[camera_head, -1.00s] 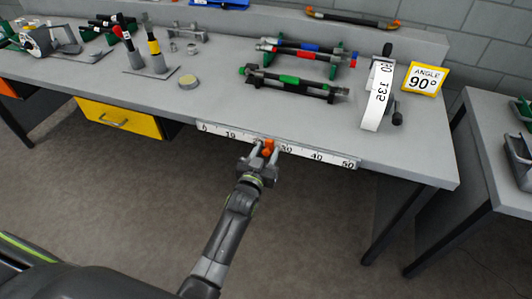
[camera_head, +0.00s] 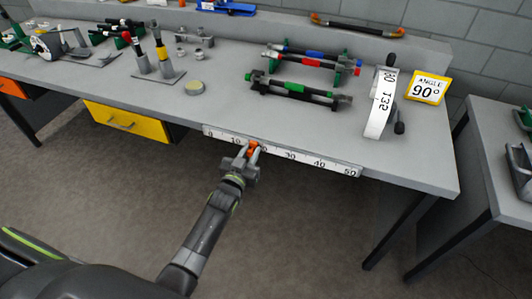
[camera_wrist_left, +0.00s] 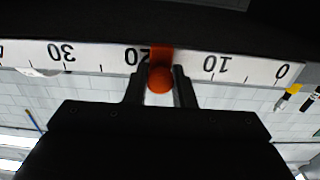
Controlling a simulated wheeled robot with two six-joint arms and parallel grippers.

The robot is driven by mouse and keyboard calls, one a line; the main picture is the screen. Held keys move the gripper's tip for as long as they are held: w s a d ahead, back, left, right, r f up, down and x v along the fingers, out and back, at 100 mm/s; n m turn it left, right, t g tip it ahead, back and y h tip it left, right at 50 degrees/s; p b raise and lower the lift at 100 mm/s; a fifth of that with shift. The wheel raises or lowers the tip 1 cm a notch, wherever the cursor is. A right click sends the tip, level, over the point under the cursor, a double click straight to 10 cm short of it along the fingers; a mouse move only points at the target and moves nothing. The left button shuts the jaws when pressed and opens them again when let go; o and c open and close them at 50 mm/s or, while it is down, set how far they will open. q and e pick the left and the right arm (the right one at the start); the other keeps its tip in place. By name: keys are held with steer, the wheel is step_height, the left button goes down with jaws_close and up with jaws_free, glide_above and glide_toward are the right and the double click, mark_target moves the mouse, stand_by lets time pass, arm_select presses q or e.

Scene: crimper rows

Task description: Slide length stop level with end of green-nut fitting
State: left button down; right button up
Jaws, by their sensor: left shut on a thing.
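The orange length stop (camera_head: 252,148) sits on the white ruler strip (camera_head: 310,161) along the bench's front edge. It also shows in the left wrist view (camera_wrist_left: 160,79), just on the lower-number side of the 20 mark. My left gripper (camera_head: 250,152) is shut on the stop, one finger on each side. A dark hose with a green band (camera_head: 291,87) and a green part at its left end lies on the bench behind the ruler. Which of its parts is the green-nut fitting is too small to tell. My right gripper is not in view.
A hose with blue and red parts (camera_head: 308,58) rests on green holders behind. A white curved scale (camera_head: 381,103) and a yellow angle sign (camera_head: 427,88) stand at the right. A yellow drawer (camera_head: 127,122) is under the bench. Bench top behind the stop is bare.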

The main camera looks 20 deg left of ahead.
arm_select(q)
steer(key=a+p, duration=0.1)
steer(key=a, duration=1.3)
steer(key=shift+w, duration=0.2)
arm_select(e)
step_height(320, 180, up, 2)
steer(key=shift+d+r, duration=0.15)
arm_select(q)
steer(key=c, duration=1.3)
jaws_free()
steer(key=s, duration=1.7)
steer(key=shift+s+a, duration=0.2)
steer(key=shift+a, duration=0.05)
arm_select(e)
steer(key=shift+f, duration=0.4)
arm_select(q)
steer(key=shift+f, duration=0.15)
